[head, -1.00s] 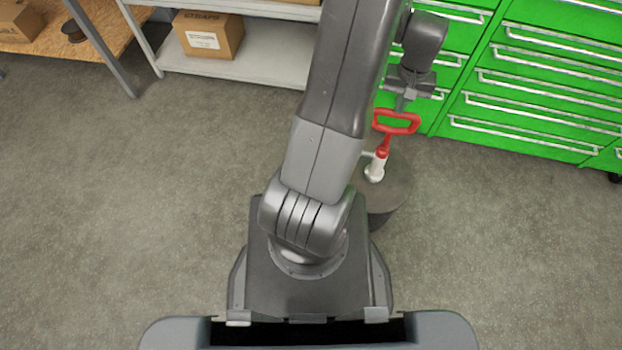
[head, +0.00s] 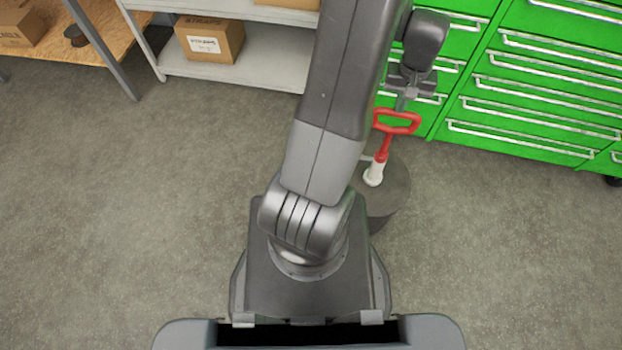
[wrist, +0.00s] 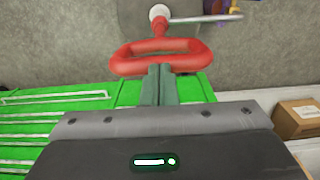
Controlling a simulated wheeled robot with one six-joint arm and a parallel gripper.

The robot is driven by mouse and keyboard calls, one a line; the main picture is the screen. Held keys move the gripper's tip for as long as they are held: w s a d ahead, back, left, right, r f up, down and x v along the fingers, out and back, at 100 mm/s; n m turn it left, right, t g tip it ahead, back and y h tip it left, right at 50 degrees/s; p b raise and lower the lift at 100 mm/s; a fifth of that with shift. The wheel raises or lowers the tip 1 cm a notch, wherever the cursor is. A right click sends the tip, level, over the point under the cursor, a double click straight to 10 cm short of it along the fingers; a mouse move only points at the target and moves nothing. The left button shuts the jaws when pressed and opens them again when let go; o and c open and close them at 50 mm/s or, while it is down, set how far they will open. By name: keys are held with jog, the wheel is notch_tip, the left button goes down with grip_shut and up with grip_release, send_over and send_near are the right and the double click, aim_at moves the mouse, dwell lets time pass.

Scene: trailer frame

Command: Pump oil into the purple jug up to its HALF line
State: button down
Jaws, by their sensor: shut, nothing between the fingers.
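The pump has a red loop handle (head: 397,122) on a red rod above a white body (head: 374,174). It stands on a dark round drum (head: 395,192), partly hidden behind my arm. My gripper (head: 403,102) is shut and empty, right at the far side of the handle. In the wrist view the shut fingers (wrist: 158,84) overlap the near bar of the red handle (wrist: 160,48); I cannot tell if they touch it. A pale spout (wrist: 200,18) runs right from the pump. A small purple part, likely the jug (wrist: 221,7), shows at the top edge; its HALF line and oil level are hidden.
Green drawer cabinets (head: 540,100) stand close behind the handle. A grey shelf (head: 270,62) with a cardboard box (head: 210,40) is at the back, and a wooden bench (head: 100,40) at back left. The floor (head: 120,220) is clear to the left and right.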

aim_at(396, 116)
notch_tip(396, 116, up, 7)
jog(key=p, duration=0.4)
jog(key=shift+f, duration=0.2)
jog(key=shift+f, duration=0.15)
dwell(0.7)
jog(key=shift+f+b, duration=4.35)
jog(key=shift+f, duration=1.3)
notch_tip(396, 116, up, 12)
jog(key=p, duration=0.9)
jog(key=shift+f, duration=0.2)
